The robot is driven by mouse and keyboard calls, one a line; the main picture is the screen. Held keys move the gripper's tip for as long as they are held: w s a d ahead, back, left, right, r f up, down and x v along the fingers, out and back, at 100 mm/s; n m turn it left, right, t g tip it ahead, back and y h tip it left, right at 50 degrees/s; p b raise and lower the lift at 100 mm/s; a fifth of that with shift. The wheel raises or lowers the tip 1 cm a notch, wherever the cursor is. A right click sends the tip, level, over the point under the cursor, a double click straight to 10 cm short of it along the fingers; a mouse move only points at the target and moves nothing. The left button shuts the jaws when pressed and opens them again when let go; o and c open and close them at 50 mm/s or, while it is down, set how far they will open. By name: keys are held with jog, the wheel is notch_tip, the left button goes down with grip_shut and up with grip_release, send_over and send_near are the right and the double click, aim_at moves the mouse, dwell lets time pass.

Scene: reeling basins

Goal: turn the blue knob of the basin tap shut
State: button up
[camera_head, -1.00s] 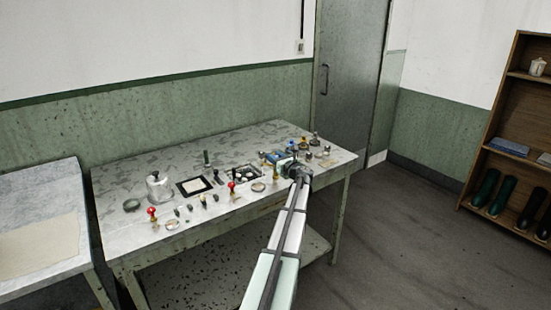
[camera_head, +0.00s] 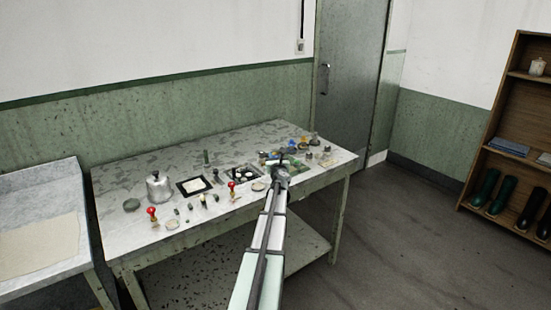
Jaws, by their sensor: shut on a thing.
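My gripper (camera_head: 281,163) is over the right half of the speckled worktable (camera_head: 150,170), among a cluster of small items. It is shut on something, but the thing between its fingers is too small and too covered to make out. I cannot pick out a basin tap or a blue knob. My arm and gripper hide part of the cluster, including most of a small blue piece seen there before.
Two red-topped stamps (camera_head: 152,213) (camera_head: 232,187), a metal canister (camera_head: 159,187) and a dark-framed square (camera_head: 194,185) stand left of my gripper. Several small pieces crowd its right. The table's back left is clear. A shelf with boots (camera_head: 486,188) stands far right.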

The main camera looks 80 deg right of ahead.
jog(key=shift+d+r, duration=0.15)
jog(key=shift+r, duration=0.05)
jog(key=o, duration=1)
jog(key=shift+c, duration=0.2)
jog(key=shift+f, duration=0.1)
jog(key=v, duration=1.4)
jog(key=shift+o, duration=0.3)
